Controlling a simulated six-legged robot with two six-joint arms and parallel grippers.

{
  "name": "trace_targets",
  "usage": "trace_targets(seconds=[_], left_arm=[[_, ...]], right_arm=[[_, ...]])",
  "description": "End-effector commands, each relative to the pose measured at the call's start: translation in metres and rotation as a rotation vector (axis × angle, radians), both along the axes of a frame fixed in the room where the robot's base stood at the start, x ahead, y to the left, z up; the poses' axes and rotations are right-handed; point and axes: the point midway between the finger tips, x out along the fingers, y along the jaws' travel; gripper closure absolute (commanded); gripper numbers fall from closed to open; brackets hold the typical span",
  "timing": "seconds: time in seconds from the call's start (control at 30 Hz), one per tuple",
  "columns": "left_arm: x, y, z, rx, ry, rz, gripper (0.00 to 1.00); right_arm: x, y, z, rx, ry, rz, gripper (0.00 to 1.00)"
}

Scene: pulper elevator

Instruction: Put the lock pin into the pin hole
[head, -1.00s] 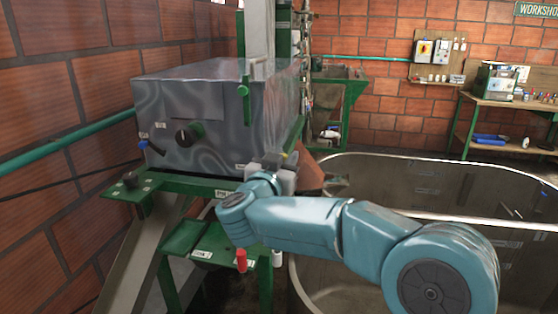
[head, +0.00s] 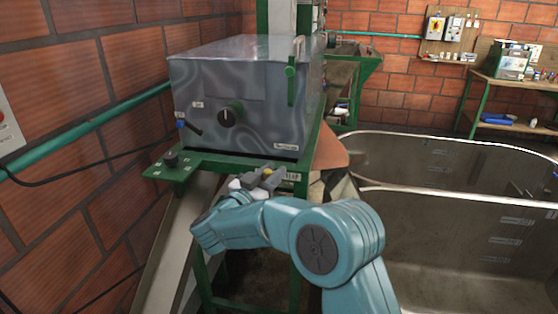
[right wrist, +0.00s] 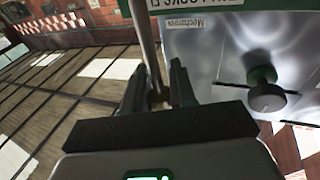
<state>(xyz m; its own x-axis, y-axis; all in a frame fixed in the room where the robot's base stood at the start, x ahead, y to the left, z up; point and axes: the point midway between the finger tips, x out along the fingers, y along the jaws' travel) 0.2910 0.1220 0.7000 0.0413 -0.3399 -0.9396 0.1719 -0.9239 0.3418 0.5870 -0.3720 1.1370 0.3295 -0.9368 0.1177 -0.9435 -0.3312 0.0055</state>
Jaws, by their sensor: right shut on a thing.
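My right gripper (head: 268,176) is at the front edge of the green frame (head: 215,164), below the grey metal box. I cannot tell whether rod and piece are one. A white label (head: 291,177) is on the frame just right of the gripper. I cannot make out the pin hole. My left gripper is not in view.
A large metal tub (head: 450,225) is at the right. A sloping grey chute (head: 170,255) runs below the frame. A brick wall (head: 80,100) closes the left.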

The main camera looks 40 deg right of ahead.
Motion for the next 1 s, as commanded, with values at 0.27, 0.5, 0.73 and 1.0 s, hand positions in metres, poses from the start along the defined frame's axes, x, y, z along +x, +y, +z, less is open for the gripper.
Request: trace_targets(seconds=[0.27, 0.5, 0.73, 1.0], left_arm=[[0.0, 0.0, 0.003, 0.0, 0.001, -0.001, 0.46], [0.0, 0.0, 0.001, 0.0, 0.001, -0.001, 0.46], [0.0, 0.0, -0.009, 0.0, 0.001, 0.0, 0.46], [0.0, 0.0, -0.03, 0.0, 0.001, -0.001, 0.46]], right_arm=[[0.0, -0.001, -0.007, -0.026, 0.016, 0.004, 1.0], [-0.001, -0.001, -0.008, -0.023, 0.014, 0.004, 1.0], [-0.001, -0.002, -0.022, -0.023, 0.014, 0.004, 1.0], [-0.001, -0.002, -0.05, -0.023, 0.015, 0.004, 1.0]])
